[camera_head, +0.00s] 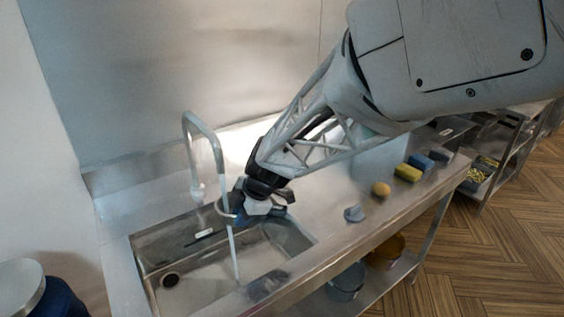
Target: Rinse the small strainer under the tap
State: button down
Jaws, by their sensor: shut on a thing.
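My gripper (262,207) is over the back right part of the sink (300,240), shut on the small strainer (219,207). The strainer's round rim sticks out to the left of the fingers, above the basin and below the tap's spout. Its handle is mostly hidden by the fingers. The tap (189,135) is a tall curved metal pipe at the back of the sink. A thin pale stream (233,255) runs from under the spout, at the strainer, down to the basin floor.
A small white item (204,233) and a drain (170,281) show in the sink. On the counter to the right are a blue-grey piece (354,214), a round yellowish item (381,189), a yellow sponge (408,172) and a blue block (421,161). Buckets (346,282) stand below.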

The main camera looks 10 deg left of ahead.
aim_at(284, 210)
jog(key=s+d, duration=0.4)
jog(key=s, duration=0.1)
jog(key=shift+s+d, duration=0.2)
jog(key=shift+s, duration=0.1)
dwell(0.6)
dwell(1.5)
jog(key=s+d+r, duration=0.3)
jog(key=r, duration=0.1)
jog(key=shift+s, duration=0.4)
dwell(0.4)
dwell(0.5)
